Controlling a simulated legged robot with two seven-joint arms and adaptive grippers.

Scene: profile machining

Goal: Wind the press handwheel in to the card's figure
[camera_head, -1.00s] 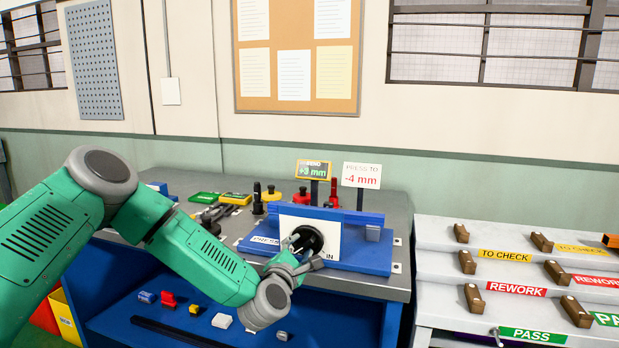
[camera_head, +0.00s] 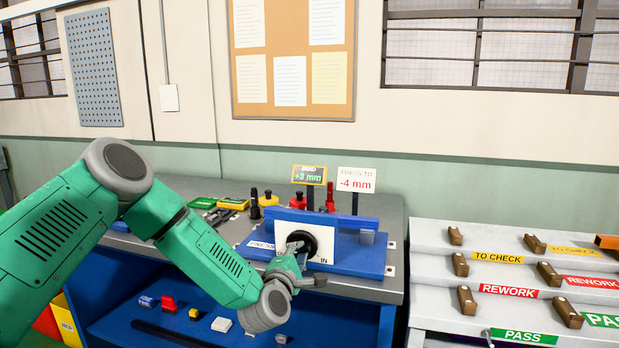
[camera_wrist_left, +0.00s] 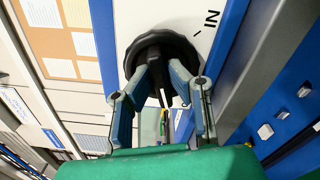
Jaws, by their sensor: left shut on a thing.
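The blue press (camera_head: 362,262) stands on the bench with a white front plate. Its black handwheel (camera_head: 309,235) faces me, with "IN" lettered at its lower right. It also shows in the left wrist view (camera_wrist_left: 148,44), where my gripper's fingers reach its face. My left gripper (camera_head: 296,252) is shut on the handwheel and hides part of it; its fingers converge at the wheel in the wrist view (camera_wrist_left: 165,68). The card (camera_head: 356,180) reads "PRESS TO -4 mm". The readout sign (camera_head: 309,175) beside it shows "+3 mm". My right gripper is out of view.
Dark, yellow and red tools (camera_head: 268,199) stand on the bench behind and left of the press. A shelf (camera_head: 175,325) below holds small coloured blocks. At right, a sloped rack (camera_head: 430,262) has brown pieces and labels. The bench's front edge passes beneath my wrist.

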